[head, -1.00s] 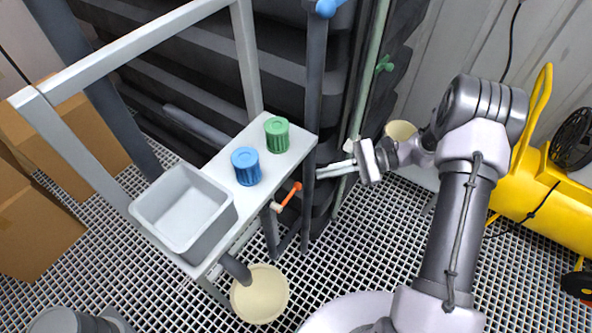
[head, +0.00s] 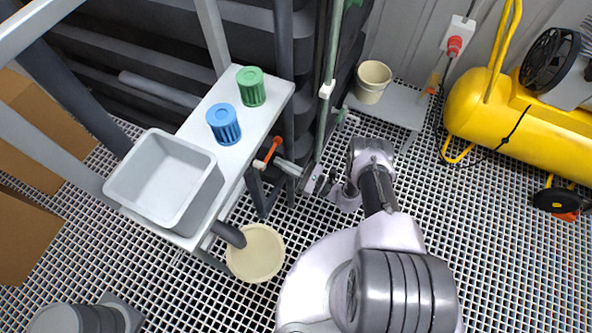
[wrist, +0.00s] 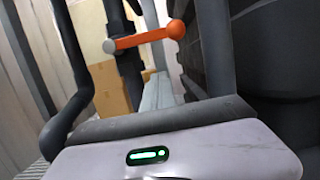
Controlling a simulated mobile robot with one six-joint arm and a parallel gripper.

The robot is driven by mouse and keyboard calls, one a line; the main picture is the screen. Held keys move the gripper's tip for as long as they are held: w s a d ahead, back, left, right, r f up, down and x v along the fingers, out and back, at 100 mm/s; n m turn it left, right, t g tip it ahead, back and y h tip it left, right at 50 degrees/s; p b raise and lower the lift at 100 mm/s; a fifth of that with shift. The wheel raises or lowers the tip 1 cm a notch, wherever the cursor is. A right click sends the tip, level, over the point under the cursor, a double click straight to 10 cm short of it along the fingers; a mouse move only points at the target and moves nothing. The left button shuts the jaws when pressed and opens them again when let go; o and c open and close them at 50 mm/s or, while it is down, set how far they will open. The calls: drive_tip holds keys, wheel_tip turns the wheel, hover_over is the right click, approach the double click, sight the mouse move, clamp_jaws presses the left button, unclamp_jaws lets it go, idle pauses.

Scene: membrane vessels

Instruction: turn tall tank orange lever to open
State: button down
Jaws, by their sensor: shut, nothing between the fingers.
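The orange lever (head: 270,150) sits on a dark upright just right of the white shelf. In the wrist view the lever (wrist: 142,39) slopes slightly up to the right, from a grey pivot to an orange ball end.
The white shelf (head: 196,130) carries a grey bin (head: 165,180), a blue cap (head: 223,124) and a green cap (head: 251,87). Dark uprights stand around the lever. A cream bucket (head: 372,82) and a yellow compressor (head: 480,120) stand to the right. Grated floor lies open between.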

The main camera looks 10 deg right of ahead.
sight(271, 153)
drive_tip(key=shift+w+a+r+p, duration=0.1)
drive_tip(key=shift+a+r+p, duration=0.1)
drive_tip(key=shift+r, duration=0.85)
drive_tip(key=shift+w+a+r+p, duration=0.1)
drive_tip(key=shift+r+p, duration=0.05)
drive_tip(key=shift+r, duration=0.9)
drive_tip(key=shift+d, duration=0.15)
